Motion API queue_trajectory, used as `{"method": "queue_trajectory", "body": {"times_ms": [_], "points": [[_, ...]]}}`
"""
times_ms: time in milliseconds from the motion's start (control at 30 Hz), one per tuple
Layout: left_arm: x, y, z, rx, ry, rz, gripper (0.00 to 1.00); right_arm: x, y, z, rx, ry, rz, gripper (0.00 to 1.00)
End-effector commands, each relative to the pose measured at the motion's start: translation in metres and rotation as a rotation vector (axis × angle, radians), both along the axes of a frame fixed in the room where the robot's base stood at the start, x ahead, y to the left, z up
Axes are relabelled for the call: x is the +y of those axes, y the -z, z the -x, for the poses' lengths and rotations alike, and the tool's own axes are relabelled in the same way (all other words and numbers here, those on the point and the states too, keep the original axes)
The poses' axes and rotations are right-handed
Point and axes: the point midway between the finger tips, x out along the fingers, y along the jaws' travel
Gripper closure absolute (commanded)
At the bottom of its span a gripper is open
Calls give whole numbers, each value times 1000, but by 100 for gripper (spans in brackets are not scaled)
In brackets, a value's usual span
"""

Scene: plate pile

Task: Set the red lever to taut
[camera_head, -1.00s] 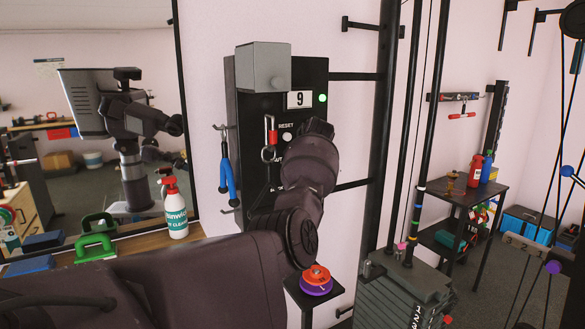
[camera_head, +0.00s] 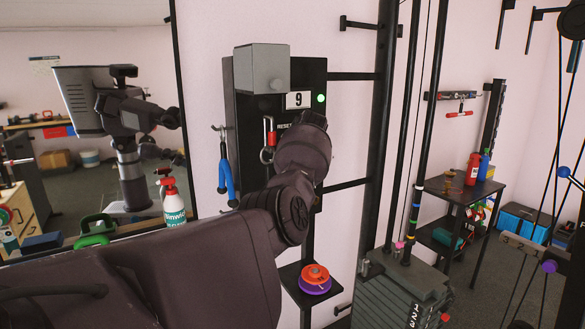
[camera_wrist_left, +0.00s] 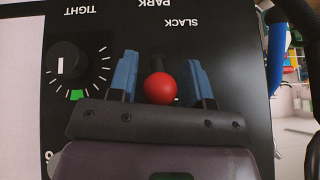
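The red lever's round red knob (camera_wrist_left: 159,88) shows in the left wrist view, in front of a black panel (camera_wrist_left: 235,60). My left gripper (camera_wrist_left: 163,80) has its two blue fingers on either side of the knob, with a visible gap on each side. It is open and holds nothing. The panel's upside-down labels read TIGHT, PARK and SLACK; the lever's shaft is mostly hidden. In the head view my left arm covers the lower panel (camera_head: 240,110), the lever and the gripper. My right gripper is not in view.
A dial (camera_wrist_left: 75,66) sits beside the lever. A red clip (camera_head: 269,132) and a blue-handled tool (camera_head: 226,172) hang at the panel's left. A small stand with red and purple discs (camera_head: 315,279) is below. A weight stack (camera_head: 400,290) stands right.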

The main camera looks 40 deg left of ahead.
Motion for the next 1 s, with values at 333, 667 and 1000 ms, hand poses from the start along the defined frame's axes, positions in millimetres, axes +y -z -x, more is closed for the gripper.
{"method": "queue_trajectory", "body": {"times_ms": [333,667,1000], "points": [[-1,-1,0,0,1,-1,48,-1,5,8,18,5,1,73],[-23,-40,6,-4,1,-2,48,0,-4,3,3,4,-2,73],[-49,-83,14,-1,1,0,48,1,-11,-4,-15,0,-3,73]]}}
